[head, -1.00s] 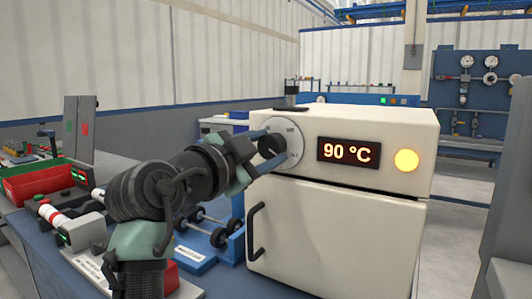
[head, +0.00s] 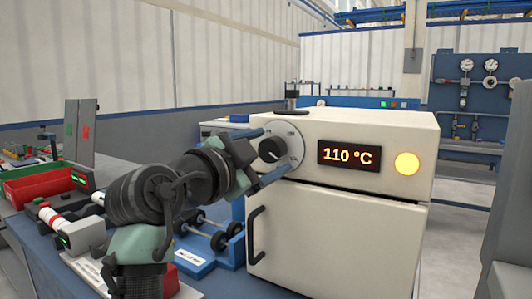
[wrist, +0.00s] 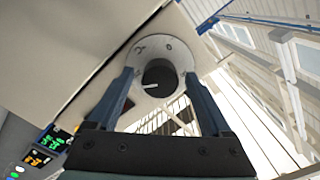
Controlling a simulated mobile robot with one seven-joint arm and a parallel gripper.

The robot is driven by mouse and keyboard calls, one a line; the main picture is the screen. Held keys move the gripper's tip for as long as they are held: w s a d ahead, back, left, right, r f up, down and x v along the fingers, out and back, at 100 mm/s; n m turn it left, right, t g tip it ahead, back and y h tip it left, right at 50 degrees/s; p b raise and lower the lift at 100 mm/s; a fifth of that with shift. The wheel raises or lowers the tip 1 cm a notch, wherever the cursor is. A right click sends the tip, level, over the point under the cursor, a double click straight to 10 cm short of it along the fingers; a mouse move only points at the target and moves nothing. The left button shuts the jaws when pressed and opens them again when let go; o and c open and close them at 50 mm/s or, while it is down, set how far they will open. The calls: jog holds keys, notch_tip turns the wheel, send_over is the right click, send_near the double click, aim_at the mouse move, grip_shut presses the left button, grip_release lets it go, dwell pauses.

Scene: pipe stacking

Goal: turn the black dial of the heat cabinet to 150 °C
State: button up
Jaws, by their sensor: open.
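The heat cabinet (head: 345,225) is a cream box with a door and a handle. Its display (head: 349,156) reads 110 °C in orange. The black dial (head: 271,150) sits on a pale round scale plate at the front's upper left. In the wrist view the dial (wrist: 160,76) shows a white pointer mark. My gripper (head: 268,158) is at the dial, with its blue fingers apart on either side of it. The wrist view shows gaps between the fingers (wrist: 162,85) and the dial. The scale's small numbers are too blurred to read.
A round yellow lamp (head: 407,163) glows right of the display. The door handle (head: 256,235) sticks out below the dial. A blue rack with rollers (head: 208,240) and a red bin (head: 38,186) stand on the bench to the left.

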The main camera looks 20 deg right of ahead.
jog(key=p+v, duration=0.1)
jog(key=v, duration=1.2)
jog(key=s+a+r+n+t+y, duration=0.7)
jog(key=s+r+n+t+y, duration=0.55)
jog(key=n+t, duration=0.5)
notch_tip(320, 180, up, 32)
jog(key=n+g+y+p, duration=0.1)
jog(key=n+p, duration=0.1)
jog(key=p, duration=2.9)
jog(key=shift+s+a+f+y+p, duration=0.2)
jog(key=shift+s+a+y+p, duration=0.15)
jog(key=shift+a, duration=0.1)
